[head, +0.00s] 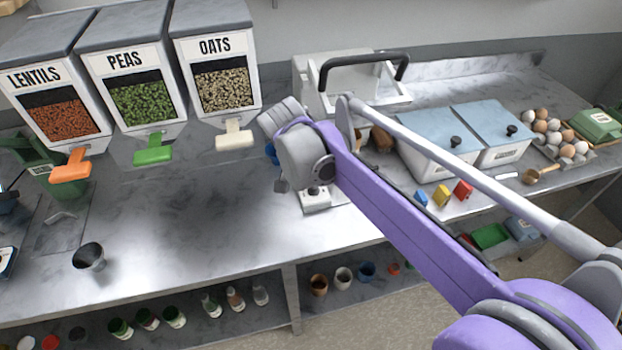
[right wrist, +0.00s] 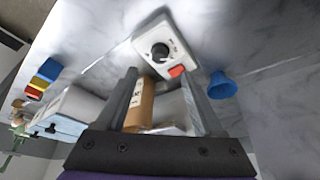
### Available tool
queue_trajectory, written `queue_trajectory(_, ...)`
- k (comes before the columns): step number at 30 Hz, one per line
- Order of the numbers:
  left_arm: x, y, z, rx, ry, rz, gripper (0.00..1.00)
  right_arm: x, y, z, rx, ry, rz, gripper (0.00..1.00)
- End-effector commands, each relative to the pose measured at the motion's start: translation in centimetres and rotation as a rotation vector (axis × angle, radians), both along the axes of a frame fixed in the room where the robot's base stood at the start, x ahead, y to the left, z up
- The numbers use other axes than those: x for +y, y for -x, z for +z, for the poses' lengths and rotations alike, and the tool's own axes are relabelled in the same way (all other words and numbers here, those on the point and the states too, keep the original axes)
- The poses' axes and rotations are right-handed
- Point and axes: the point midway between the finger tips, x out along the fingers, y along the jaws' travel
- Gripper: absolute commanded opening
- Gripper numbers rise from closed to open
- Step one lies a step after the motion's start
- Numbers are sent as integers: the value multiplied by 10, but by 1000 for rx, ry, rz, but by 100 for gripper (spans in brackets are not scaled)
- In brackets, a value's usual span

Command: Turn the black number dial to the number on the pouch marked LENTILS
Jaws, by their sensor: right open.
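The black number dial (right wrist: 160,52) sits on a white box with a red part beside it, in the right wrist view. The box (head: 316,203) shows in the head view below my right wrist, on the steel counter. My right gripper (right wrist: 160,76) is open, its two fingers pointing toward the dial box, with nothing visibly held. A brown pouch (right wrist: 140,103) with a white label shows between the fingers, beyond them; its print is too small to read. The dial's setting is not readable. No pouch readably marked LENTILS shows. My left gripper is not in view.
Dispensers marked LENTILS (head: 62,118), PEAS (head: 140,103) and OATS (head: 222,85) stand at the back left. A blue cup-like thing (right wrist: 221,85) is right of the dial box in the wrist view. Coloured blocks (head: 442,196) lie on the right.

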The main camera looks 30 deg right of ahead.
Motion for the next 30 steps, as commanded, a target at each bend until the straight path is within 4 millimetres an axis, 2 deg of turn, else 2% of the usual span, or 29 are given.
queue_trajectory(3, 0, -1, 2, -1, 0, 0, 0, 6, 4, 18, 0, 0, 0, 69)
queue_trajectory(7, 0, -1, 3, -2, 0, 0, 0, 9, 7, 27, 1, 1, 0, 69)
queue_trajectory(24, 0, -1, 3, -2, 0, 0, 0, 10, 9, 29, 1, -1, 3, 69)
queue_trajectory(26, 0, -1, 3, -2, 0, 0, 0, 12, 13, 27, 2, -3, 25, 69)
queue_trajectory(30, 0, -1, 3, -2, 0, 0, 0, 23, 46, 9, 8, -16, 180, 69)
